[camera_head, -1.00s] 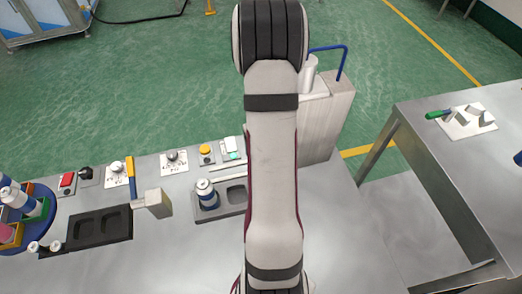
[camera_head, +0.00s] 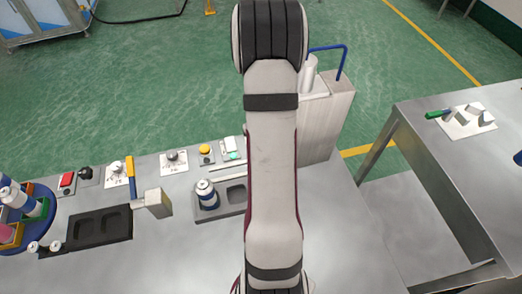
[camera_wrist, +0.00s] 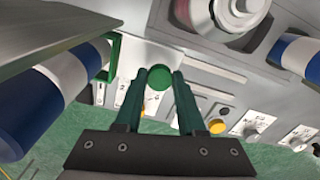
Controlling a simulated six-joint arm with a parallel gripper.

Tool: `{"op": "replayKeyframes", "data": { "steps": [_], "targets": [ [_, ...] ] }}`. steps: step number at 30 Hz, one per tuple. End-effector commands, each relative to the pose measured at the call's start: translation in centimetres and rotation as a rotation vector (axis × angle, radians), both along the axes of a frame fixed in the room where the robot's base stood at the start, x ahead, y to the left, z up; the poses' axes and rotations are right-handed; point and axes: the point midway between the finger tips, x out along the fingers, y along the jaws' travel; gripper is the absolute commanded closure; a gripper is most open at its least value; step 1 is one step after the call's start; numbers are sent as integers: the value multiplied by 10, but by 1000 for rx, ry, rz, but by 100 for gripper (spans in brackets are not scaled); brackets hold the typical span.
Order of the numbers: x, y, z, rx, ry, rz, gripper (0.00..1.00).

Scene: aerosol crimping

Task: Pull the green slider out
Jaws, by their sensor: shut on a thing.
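In the wrist view, my gripper (camera_wrist: 160,84) has its two dark green fingers close together, one on each side of a round green knob (camera_wrist: 158,77). The knob looks like the end of the green slider. The fingers are shut on it, though the contact itself is hard to see. The rest of the slider is hidden. In the head view my own arm covers the gripper and the slider.
A grey tray (camera_head: 233,196) holding a blue-white can (camera_head: 205,189) lies left of my arm. In the wrist view, a green bracket (camera_wrist: 114,58) is close left of the fingers.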

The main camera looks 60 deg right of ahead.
Motion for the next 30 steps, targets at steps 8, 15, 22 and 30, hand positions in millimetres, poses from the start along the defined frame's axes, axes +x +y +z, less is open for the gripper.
{"op": "replayKeyframes", "data": {
  "steps": [8,15,22,30],
  "targets": [
    [0,0,1,0,0,0,100],
    [0,0,1,-1,-1,0,100],
    [0,0,1,-1,-1,-1,100],
    [8,7,1,0,0,1,100]
  ]
}}
